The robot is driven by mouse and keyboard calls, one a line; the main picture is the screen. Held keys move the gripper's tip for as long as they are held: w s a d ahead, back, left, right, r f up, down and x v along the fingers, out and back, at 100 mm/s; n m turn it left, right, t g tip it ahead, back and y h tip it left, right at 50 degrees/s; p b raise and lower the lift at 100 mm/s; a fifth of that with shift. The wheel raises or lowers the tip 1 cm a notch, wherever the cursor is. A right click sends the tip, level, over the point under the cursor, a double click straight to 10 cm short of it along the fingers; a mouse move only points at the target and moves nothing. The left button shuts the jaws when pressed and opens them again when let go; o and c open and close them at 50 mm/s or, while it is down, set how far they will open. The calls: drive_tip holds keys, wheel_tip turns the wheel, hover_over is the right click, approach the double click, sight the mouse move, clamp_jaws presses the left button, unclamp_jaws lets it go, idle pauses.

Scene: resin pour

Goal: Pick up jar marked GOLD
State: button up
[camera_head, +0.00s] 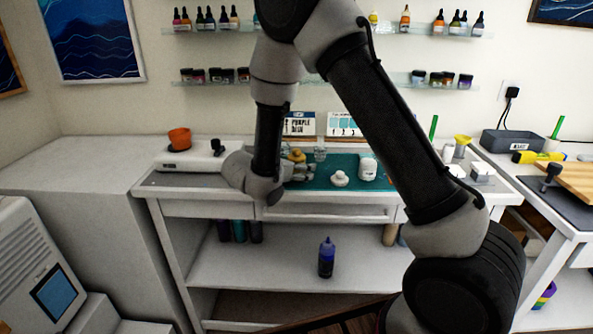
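My gripper (298,171) is over the teal mat (322,181) on the white workbench, pointing right from my wrist. It is small and partly covered by my own arm, so I cannot tell whether its fingers are open or shut. A small gold-tan object (297,155) shows right at the gripper; it may be the GOLD jar or its lid, but no label is readable. I cannot tell whether the gripper touches it. A clear cup (320,155) stands just right of it. A white jar (367,167) and a white knobbed piece (340,179) are farther right on the mat.
An orange cup (179,139) sits on a white device (190,159) at left. Small jars line the wall shelves (214,75). A yellow funnel (462,140) and grey bin (513,142) are at right. A blue bottle (327,257) stands below.

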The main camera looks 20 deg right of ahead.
drive_tip(key=c, duration=1.4)
